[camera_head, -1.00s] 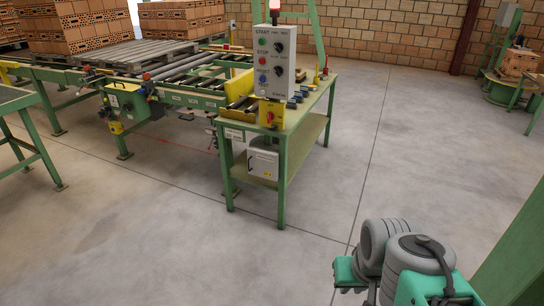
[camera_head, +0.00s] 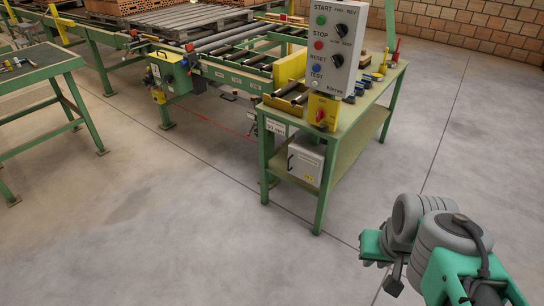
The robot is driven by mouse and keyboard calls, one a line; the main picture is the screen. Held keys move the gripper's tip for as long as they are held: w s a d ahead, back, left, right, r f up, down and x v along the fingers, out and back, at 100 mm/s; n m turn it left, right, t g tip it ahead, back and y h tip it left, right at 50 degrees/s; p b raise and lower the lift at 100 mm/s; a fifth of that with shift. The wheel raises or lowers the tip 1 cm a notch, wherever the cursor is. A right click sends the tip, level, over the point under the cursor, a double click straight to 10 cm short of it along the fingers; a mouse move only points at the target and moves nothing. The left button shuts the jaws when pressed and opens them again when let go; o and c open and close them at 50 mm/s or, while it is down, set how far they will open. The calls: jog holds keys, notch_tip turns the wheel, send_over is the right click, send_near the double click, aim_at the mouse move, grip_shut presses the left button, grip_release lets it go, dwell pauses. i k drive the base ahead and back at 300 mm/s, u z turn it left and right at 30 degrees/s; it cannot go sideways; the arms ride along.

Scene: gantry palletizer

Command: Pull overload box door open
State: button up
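The likely overload box (camera_head: 307,160) is a small light-grey cabinet on the lower shelf of the green control bench, near the picture's middle. Its front door looks shut. A dark curved handle (camera_head: 290,163) shows at the door's left side, and a small yellow label is low on the front. Part of the box's top is shaded by the bench top above. My arm's grey and teal links show at the lower right, apart from the bench. I make out no gripper fingers in view.
The green bench (camera_head: 352,130) carries a grey control panel (camera_head: 335,48) with buttons and a yellow switch box (camera_head: 322,111). A roller conveyor (camera_head: 235,75) runs behind it. A green table (camera_head: 35,75) stands at the left. The floor in front is clear.

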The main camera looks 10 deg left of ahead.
aim_at(308, 165)
jog(key=u, duration=0.6)
jog(key=i, duration=0.7)
jog(key=u, duration=1.1)
jog(key=i, duration=0.3)
jog(key=u, duration=0.25)
